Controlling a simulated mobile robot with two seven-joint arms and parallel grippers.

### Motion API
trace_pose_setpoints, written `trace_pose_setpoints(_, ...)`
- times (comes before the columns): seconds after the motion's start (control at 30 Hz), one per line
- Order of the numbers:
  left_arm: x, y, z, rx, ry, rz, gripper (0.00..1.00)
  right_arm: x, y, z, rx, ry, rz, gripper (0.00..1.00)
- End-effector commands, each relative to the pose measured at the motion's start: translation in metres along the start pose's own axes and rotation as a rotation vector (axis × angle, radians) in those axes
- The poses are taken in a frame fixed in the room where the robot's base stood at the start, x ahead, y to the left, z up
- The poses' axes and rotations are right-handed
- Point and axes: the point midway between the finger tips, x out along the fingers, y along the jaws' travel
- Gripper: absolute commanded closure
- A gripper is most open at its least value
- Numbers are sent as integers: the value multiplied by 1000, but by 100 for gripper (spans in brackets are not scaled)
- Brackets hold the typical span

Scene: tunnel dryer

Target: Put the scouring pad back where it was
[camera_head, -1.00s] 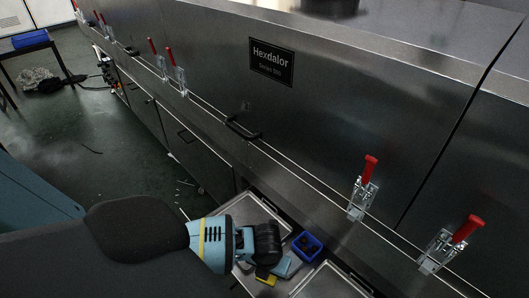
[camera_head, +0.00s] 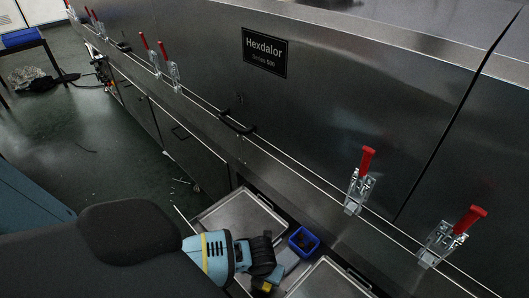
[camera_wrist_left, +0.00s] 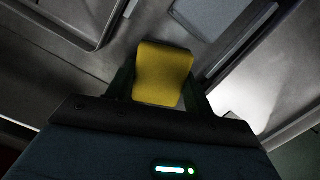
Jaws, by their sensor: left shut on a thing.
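The yellow scouring pad (camera_wrist_left: 163,72) is between the fingers of my left gripper (camera_wrist_left: 160,92), seen close up in the left wrist view. The gripper is shut on it. In the head view, my left gripper (camera_head: 264,283) is low at the bottom centre, over the open drawer area. Only a small yellow part of the pad (camera_head: 265,287) shows there, with the gripper covering the rest. Whether the pad touches the surface under it is hard to tell. My right gripper is not in view.
A small blue bin (camera_head: 303,242) with dark items stands just right of my left gripper. Grey trays or lids (camera_head: 243,218) lie on both sides. The steel dryer wall (camera_head: 330,120) with red-handled clamps (camera_head: 361,180) rises behind. A light-blue-grey flat thing (camera_head: 288,263) lies near the gripper.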

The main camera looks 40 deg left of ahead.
Motion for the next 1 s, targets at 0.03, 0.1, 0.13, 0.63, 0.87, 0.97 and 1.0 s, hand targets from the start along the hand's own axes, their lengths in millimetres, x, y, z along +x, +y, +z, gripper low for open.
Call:
trace_pose_setpoints(0.03,10,0,-3,-2,4,0,69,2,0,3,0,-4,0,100)
trace_pose_setpoints(0.1,18,0,-3,0,3,2,69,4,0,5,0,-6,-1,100)
trace_pose_setpoints(0.13,20,0,-3,0,2,1,69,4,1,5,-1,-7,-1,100)
trace_pose_setpoints(0.63,25,0,-3,1,0,0,44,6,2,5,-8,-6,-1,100)
trace_pose_setpoints(0.87,24,0,-3,1,0,0,26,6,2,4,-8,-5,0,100)
trace_pose_setpoints(0.97,24,0,-3,1,0,0,26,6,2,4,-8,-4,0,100)
trace_pose_setpoints(1.0,24,0,-3,1,0,0,26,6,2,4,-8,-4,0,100)
